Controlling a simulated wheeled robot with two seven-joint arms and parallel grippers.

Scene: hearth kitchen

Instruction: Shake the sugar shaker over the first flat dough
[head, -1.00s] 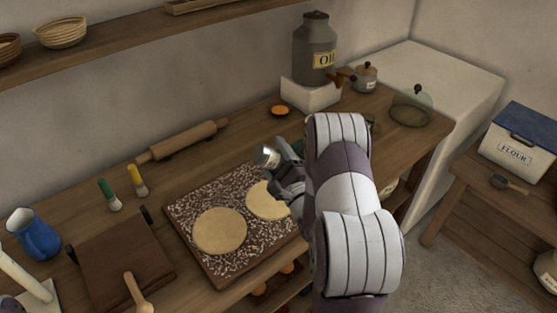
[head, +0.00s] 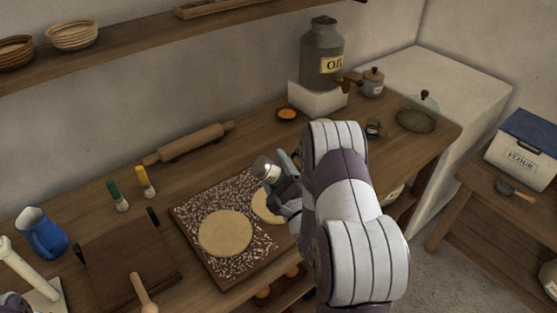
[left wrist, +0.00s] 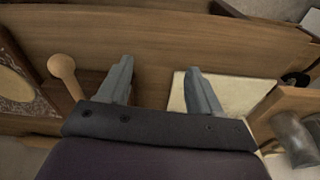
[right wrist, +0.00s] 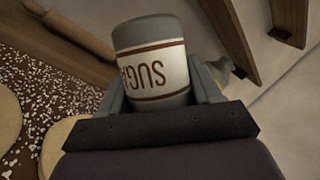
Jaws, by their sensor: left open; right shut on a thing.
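My right gripper (head: 283,180) is shut on the sugar shaker (head: 266,169), a grey-ended cylinder tilted to the upper left in the head view. In the right wrist view the shaker (right wrist: 155,70) sits between the fingers, and its white sugar label reads upside down. It is near the back right of the floured board (head: 192,212). One flat round dough (head: 225,234) lies uncovered on the board. A second flat dough (head: 264,208) is partly hidden by my right gripper. My left gripper (left wrist: 160,78) is open and empty in the left wrist view.
A rolling pin (head: 195,143) lies at the back, with two brushes (head: 146,182) nearer. A blue jug (head: 42,233), a brown board (head: 125,265) and a wooden utensil (head: 143,292) are at the left. The oil can (head: 322,55) stands at the back right.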

